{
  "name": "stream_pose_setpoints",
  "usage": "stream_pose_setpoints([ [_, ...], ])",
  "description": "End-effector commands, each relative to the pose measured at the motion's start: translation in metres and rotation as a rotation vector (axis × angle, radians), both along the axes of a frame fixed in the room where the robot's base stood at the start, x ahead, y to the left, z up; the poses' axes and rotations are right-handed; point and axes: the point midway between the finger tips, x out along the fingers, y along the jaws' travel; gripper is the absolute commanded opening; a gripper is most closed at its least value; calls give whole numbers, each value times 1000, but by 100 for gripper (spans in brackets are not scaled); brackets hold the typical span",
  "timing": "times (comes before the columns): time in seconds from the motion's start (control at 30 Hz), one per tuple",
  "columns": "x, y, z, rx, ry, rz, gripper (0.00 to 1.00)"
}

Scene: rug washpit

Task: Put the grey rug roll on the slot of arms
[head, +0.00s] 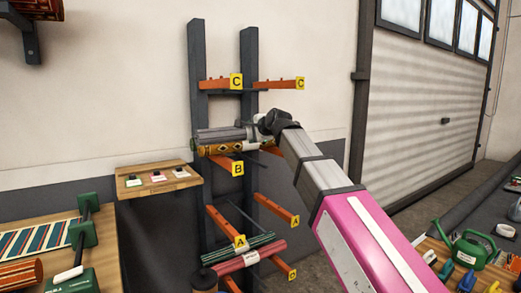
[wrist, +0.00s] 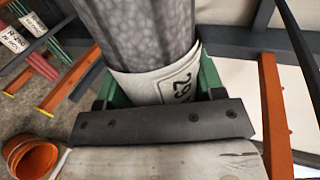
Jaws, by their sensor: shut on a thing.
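The grey rug roll (head: 217,134) is level at the height of the B arms in the head view. In the wrist view the grey roll (wrist: 145,30) has a mottled surface and a white band with printed figures. My gripper (head: 264,126) is shut on the roll at this band, with green jaws on both sides of it in the wrist view (wrist: 155,92).
The C arms (head: 275,84) above are bare. A small wooden shelf (head: 160,180) stands left of the rack. A bench (head: 100,235) is at left, and tools (head: 472,250) are at right. An orange bucket-like thing (wrist: 32,157) is below.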

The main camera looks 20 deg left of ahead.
Motion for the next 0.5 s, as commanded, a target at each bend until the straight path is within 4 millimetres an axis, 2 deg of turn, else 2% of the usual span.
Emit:
stream_pose_setpoints([
  [0.03, 12, -4, -6, 1, 1, -3, 22],
  [0.2, 36, -13, -21, 1, 0, -2, 22],
  [0.5, 45, -17, -34, 2, -1, 0, 22],
])
